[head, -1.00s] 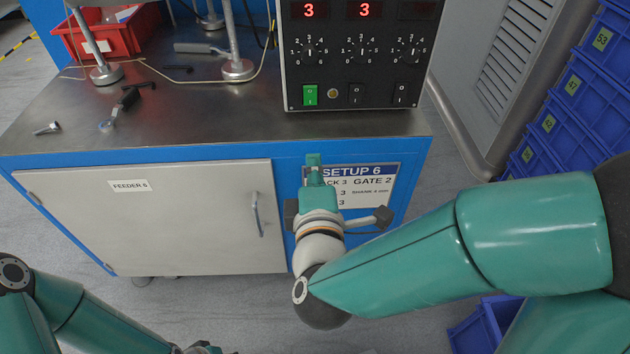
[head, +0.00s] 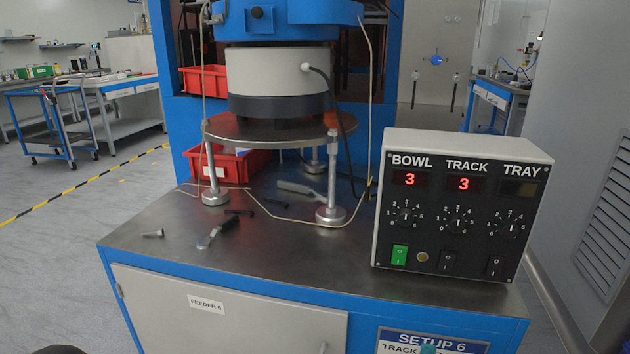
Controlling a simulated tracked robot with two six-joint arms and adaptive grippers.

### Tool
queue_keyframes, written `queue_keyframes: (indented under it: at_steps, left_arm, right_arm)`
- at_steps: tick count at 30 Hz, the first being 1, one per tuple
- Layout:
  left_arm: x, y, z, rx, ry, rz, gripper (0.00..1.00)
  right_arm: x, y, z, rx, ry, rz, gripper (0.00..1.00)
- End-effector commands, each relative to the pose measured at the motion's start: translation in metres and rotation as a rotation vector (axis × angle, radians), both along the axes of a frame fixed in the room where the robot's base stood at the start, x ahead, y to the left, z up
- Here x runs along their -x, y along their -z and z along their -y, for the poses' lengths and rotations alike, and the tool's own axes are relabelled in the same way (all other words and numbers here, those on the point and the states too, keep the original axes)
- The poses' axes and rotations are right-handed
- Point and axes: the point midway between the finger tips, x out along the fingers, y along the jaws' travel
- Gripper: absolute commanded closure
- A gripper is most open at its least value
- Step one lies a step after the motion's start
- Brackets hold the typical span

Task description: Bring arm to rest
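My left gripper is not in view. The control box (head: 455,225) stands on the bench, with BOWL and TRACK displays both reading 3 and the TRAY display dark. Its green switch (head: 400,254) is at the lower left of the panel.
The bench (head: 290,250) carries the bowl feeder (head: 280,80) on metal legs. A red bin (head: 228,163) stands behind them. Loose bolts and a dark-handled tool (head: 217,232) lie on the bench's left part. Floor is open at the left, past yellow-black tape (head: 80,186).

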Motion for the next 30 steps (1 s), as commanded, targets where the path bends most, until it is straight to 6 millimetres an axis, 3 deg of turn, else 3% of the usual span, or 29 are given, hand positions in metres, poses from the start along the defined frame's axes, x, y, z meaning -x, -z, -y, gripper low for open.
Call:
queue_keyframes:
  at_steps: [1,3,6,9,13,15,18,24,30]
  left_arm:
    - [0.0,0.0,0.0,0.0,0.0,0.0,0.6]
    - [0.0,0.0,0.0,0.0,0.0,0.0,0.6]
    - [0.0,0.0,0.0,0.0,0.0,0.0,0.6]
    - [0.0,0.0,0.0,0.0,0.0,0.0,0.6]
    - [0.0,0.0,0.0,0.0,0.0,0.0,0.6]
    - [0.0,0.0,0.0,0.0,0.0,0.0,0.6]
    - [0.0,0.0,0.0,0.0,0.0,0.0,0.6]
    - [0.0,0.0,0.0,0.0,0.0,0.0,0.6]
    - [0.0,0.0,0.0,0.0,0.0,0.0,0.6]
  right_arm:
    - [-0.004,0.038,0.021,0.028,0.032,-0.085,1.0]
    - [-0.006,0.089,0.036,-0.002,0.032,-0.188,1.0]
    - [0.002,0.165,0.044,-0.185,0.038,-0.304,1.0]
    - [0.025,0.238,0.038,-0.467,0.084,-0.411,1.0]
    - [0.065,0.304,0.012,-0.848,0.211,-0.536,1.0]
    - [0.087,0.326,-0.007,-1.029,0.301,-0.6,1.0]
    - [0.114,0.343,-0.033,-1.241,0.444,-0.685,1.0]
    - [0.145,0.346,-0.064,-1.48,0.714,-0.778,1.0]
    - [0.167,0.345,-0.074,-1.603,1.014,-0.785,1.0]
